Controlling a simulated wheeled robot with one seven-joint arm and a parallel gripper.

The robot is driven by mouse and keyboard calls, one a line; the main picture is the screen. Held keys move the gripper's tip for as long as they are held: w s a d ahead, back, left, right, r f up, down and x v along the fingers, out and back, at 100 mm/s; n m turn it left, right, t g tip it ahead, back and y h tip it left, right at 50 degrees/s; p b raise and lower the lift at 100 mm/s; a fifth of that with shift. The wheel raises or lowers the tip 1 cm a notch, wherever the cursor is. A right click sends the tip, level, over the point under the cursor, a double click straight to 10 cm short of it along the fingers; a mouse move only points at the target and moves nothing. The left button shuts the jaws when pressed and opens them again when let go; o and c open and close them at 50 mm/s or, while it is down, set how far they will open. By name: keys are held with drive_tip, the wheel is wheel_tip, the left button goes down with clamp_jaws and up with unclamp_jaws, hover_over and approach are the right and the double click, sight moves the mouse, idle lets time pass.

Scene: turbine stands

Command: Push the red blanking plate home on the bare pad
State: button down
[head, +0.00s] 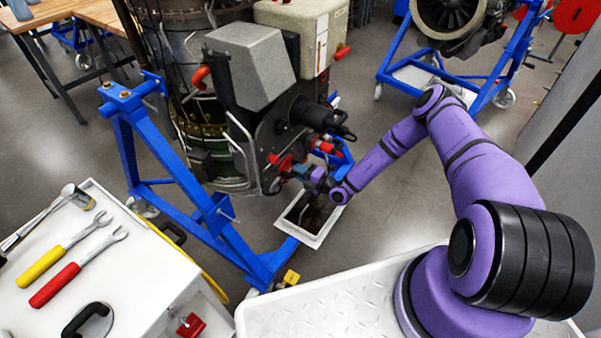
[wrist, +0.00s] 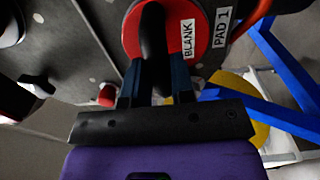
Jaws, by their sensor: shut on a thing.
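The red blanking plate (wrist: 207,22) is a round disc marked BLANK with a black bar handle (wrist: 153,40) across it, in the wrist view. My gripper (wrist: 156,75) is shut on that handle. The plate faces the dark engine side, close to a white PAD 1 label (wrist: 222,30). The pad itself is hidden behind the plate, and I cannot tell whether a gap remains between them. In the head view my gripper (head: 300,172) is at the engine's lower right side, with small red parts around it.
The engine (head: 215,125) hangs in a blue stand (head: 180,170). A framed tray (head: 310,240) lies on the floor below my gripper. A white cart (head: 120,285) with wrenches and a hammer stands at left. A second engine stand (head: 480,85) is behind at right.

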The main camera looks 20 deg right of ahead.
drive_tip(key=shift+w+a+r, duration=0.25)
drive_tip(key=shift+w+a, duration=0.05)
drive_tip(key=shift+w, duration=0.05)
drive_tip(key=c, duration=1.4)
unclamp_jaws()
drive_tip(key=o, duration=0.4)
drive_tip(key=shift+w+a+f, duration=0.15)
drive_tip(key=shift+f, duration=0.05)
drive_tip(key=shift+c, duration=0.2)
drive_tip(key=o, duration=1)
drive_tip(key=shift+s, duration=0.2)
drive_tip(key=shift+o, duration=0.2)
drive_tip(key=v, duration=0.7)
drive_tip(key=shift+d, duration=0.2)
